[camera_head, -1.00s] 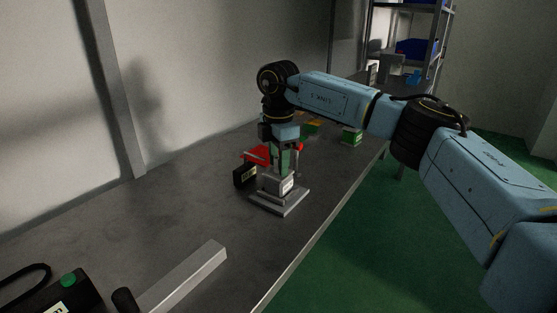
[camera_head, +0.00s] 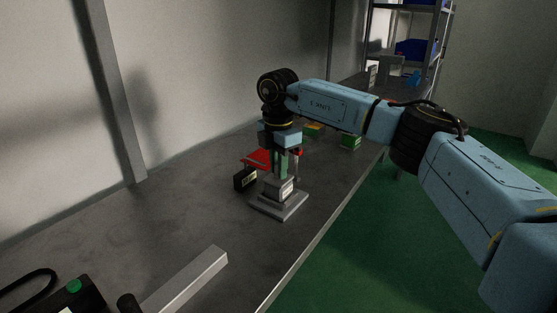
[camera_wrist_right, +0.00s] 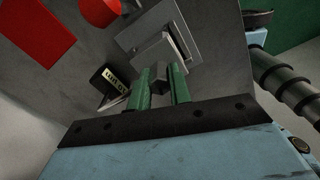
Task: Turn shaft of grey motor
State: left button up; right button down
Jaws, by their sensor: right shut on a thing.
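The grey motor (camera_head: 279,189) stands on a grey square base plate (camera_head: 284,209) on the bench; a light label shows on its side. My right gripper (camera_head: 281,174) points straight down just above the motor, its green fingers at the motor's top. In the right wrist view, the fingers (camera_wrist_right: 161,82) close around a dark grey piece, which looks like the shaft; the fingers hide part of it. The motor body (camera_wrist_right: 158,48) and the plate (camera_wrist_right: 196,22) lie beyond. My left gripper is out of view.
A black labelled block (camera_head: 245,179) and a red object (camera_head: 258,158) are close left of and behind the motor. Green and yellow blocks (camera_head: 351,141) stand farther back. A light metal bar (camera_head: 188,281) and a black box with a green button (camera_head: 74,286) are in front.

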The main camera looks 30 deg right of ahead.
jog(key=n+p, duration=0.4)
jog(key=n, duration=0.1)
jog(key=shift+r, duration=0.2)
jog(key=n+p, duration=0.2)
jog(key=n, duration=0.2)
jog(key=n+p, duration=0.1)
jog(key=n, duration=0.1)
jog(key=shift+f+n, duration=0.1)
jog(key=shift+n, duration=0.3)
jog(key=n+p, duration=0.1)
jog(key=n, duration=0.2)
jog(key=shift+n, duration=0.3)
jog(key=n+p, duration=0.1)
jog(key=n, duration=0.2)
jog(key=shift+n, duration=0.3)
jog(key=n, duration=0.4)
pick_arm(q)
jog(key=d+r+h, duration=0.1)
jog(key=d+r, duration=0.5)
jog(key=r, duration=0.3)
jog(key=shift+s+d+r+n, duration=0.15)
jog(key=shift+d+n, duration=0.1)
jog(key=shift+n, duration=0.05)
pick_arm(e)
jog(key=shift+n, duration=2.3)
